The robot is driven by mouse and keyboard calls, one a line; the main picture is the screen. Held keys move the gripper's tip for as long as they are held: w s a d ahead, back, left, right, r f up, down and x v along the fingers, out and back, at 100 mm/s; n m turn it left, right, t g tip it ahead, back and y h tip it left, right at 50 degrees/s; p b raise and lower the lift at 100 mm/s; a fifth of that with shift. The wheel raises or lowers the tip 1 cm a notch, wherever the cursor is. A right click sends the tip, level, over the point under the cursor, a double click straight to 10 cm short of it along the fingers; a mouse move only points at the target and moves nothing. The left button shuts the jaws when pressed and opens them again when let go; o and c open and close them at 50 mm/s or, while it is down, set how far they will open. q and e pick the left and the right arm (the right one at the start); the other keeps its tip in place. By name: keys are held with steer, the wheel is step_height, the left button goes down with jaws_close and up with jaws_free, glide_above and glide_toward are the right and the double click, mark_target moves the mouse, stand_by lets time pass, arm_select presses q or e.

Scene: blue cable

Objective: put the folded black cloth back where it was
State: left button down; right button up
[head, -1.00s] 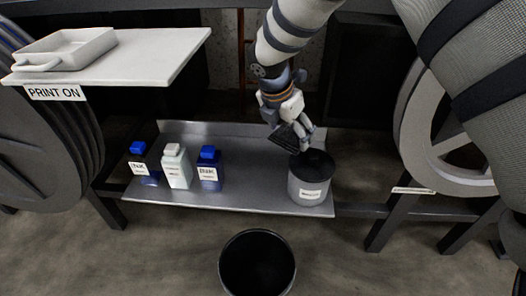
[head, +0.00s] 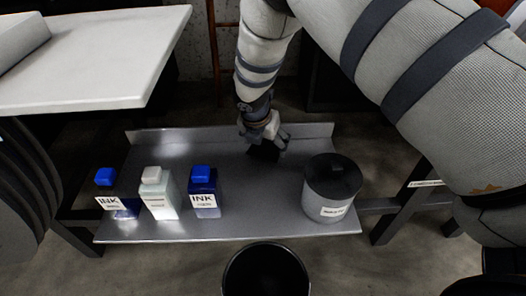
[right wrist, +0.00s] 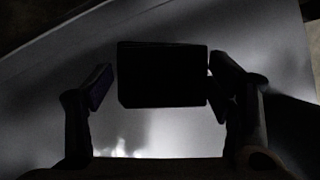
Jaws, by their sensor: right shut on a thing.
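My right gripper (head: 268,138) is shut on the folded black cloth (head: 263,152), low over the back middle of the metal shelf (head: 250,215). In the right wrist view the cloth (right wrist: 162,75) is a dark block between the fingers (right wrist: 160,85), with the pale shelf surface around it. The picture is dark, so I cannot tell whether the cloth touches the shelf. My left gripper is not in view.
A grey labelled canister (head: 331,190) with a dark top stands at the shelf's right. A blue ink bottle (head: 204,192), a white bottle (head: 159,193) and another blue bottle (head: 118,205) stand left. A black bin (head: 266,275) is in front. The shelf between bottles and canister is clear.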

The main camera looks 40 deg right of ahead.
mark_target(264, 147)
step_height(264, 147, down, 3)
steer(key=shift+s+f, duration=0.1)
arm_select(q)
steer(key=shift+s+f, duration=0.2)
arm_select(e)
steer(key=o, duration=0.7)
steer(key=shift+f, duration=0.1)
steer(key=o, duration=0.4)
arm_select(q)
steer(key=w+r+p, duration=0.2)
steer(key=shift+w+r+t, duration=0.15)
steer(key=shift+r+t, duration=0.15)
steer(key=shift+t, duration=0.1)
arm_select(e)
steer(key=v, duration=1.2)
steer(key=shift+r, duration=0.25)
